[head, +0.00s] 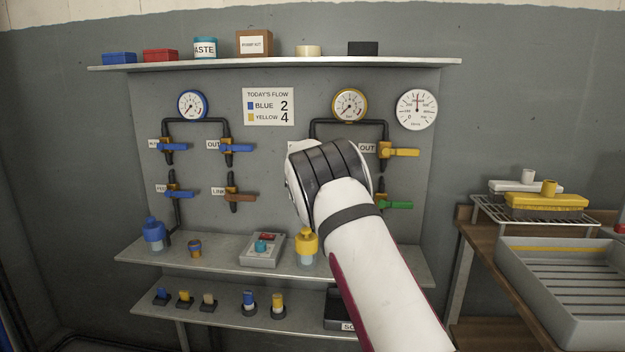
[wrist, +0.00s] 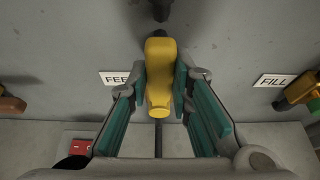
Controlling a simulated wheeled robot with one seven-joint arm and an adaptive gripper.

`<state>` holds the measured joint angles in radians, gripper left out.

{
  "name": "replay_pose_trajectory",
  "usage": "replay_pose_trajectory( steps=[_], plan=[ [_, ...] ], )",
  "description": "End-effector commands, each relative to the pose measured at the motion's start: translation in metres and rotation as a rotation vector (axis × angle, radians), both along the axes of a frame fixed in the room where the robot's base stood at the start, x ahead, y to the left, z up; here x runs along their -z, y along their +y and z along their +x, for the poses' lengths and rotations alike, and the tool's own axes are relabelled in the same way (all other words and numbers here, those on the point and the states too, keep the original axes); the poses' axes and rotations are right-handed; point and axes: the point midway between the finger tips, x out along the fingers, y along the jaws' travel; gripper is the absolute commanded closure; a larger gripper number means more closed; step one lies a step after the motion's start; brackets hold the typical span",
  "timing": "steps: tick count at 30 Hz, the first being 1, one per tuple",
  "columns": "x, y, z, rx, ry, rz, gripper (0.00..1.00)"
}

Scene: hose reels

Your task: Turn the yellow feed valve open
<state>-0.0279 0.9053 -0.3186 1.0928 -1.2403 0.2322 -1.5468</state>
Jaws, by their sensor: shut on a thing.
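The yellow feed valve handle (wrist: 159,75) shows in the wrist view beside a partly covered label (wrist: 115,78) reading "FEE". It runs up and down the picture, in line with the dark pipe. My gripper (wrist: 166,84) has its teal-padded fingers on both sides of the handle and is shut on it. In the head view my arm (head: 350,210) hides the feed valve and my fingers. The yellow-rimmed gauge (head: 349,104) is above, and another yellow valve handle (head: 402,152) lies horizontal at the right.
A green-handled valve (head: 397,205) marked "FILL" (wrist: 274,80) is to the right, a brown-handled one (head: 240,195) to the left. Blue valves fill the left side. A shelf (head: 215,252) below carries a yellow-capped bottle (head: 306,242). A wooden bench (head: 475,240) stands at right.

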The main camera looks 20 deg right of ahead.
Motion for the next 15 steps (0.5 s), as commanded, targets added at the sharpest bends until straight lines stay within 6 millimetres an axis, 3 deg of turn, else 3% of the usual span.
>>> replay_pose_trajectory(
  steps=[12,13,15],
  plan=[
    [0.0022,0.0025,0.0008,-0.004,0.006,-0.004,1.0],
    [0.0022,0.0025,0.0008,-0.004,0.006,-0.004,0.78],
    [0.0022,0.0024,0.0008,-0.004,0.006,-0.004,0.62]
  ],
)
